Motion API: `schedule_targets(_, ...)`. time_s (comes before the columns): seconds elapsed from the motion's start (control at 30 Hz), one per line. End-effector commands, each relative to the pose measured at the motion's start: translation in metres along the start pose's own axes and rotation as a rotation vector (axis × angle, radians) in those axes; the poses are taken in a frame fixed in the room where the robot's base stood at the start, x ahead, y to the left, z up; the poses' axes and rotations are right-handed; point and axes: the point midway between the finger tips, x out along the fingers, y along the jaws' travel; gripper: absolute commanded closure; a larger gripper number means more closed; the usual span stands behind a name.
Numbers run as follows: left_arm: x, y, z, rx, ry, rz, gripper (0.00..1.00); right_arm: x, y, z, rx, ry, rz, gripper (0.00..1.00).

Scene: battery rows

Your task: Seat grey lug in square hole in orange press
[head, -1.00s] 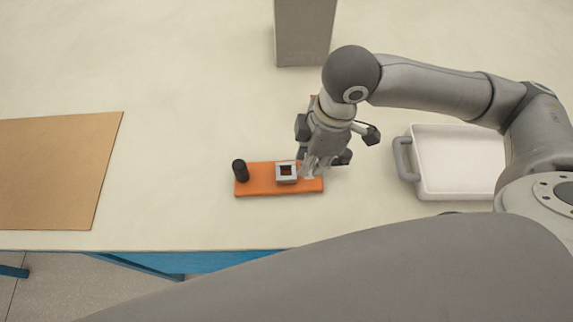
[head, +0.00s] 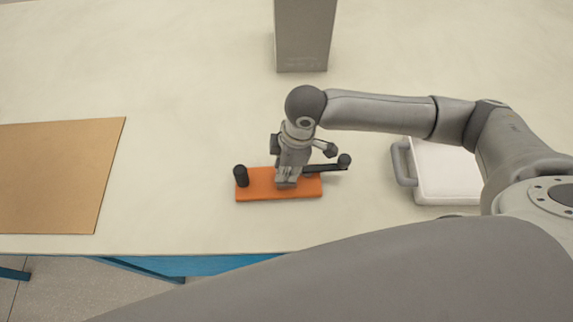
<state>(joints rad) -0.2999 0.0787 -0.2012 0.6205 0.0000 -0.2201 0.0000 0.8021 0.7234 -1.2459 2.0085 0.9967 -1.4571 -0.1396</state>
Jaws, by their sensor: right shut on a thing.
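The orange press (head: 258,186) is a flat orange base near the table's front edge, with an upright black post (head: 241,176) at its left end. My right gripper (head: 287,181) points down over the middle of the base, where the square hole is hidden behind it. It is shut on the grey lug, which I cannot tell apart from the grey fingers. Whether the lug is above the hole or in it cannot be told. A dark bar with a round knob (head: 344,160) reaches right from behind the gripper. My left gripper is not in view.
A white tray (head: 440,195) with a grey handle stands to the right, partly behind my arm. A tall grey block (head: 304,38) stands at the back. A brown board (head: 55,180) lies at the left. The table between board and press is clear.

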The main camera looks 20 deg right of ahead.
Motion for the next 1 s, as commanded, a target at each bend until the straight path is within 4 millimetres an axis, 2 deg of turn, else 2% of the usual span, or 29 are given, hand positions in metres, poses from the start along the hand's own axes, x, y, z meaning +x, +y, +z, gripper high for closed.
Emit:
schedule_targets(0.17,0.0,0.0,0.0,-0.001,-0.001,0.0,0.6,0.002,0.0,0.0,0.001,0.0,-0.001,1.0)
schedule_targets(0.2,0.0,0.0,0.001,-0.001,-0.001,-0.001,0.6,0.002,0.0,0.0,0.0,0.0,0.0,0.75)
schedule_targets(0.33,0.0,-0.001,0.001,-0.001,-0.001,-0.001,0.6,0.002,0.0,0.0,0.0,0.0,0.0,0.59)
schedule_targets(0.73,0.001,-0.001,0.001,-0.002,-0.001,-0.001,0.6,-0.003,0.001,0.0,0.0,0.001,0.002,0.58)
schedule_targets(0.87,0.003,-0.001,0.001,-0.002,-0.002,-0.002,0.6,-0.021,0.001,-0.001,0.0,0.004,0.004,0.58)
schedule_targets(1.0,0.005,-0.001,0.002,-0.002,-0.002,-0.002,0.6,-0.051,0.001,-0.001,-0.001,0.004,0.006,0.58)
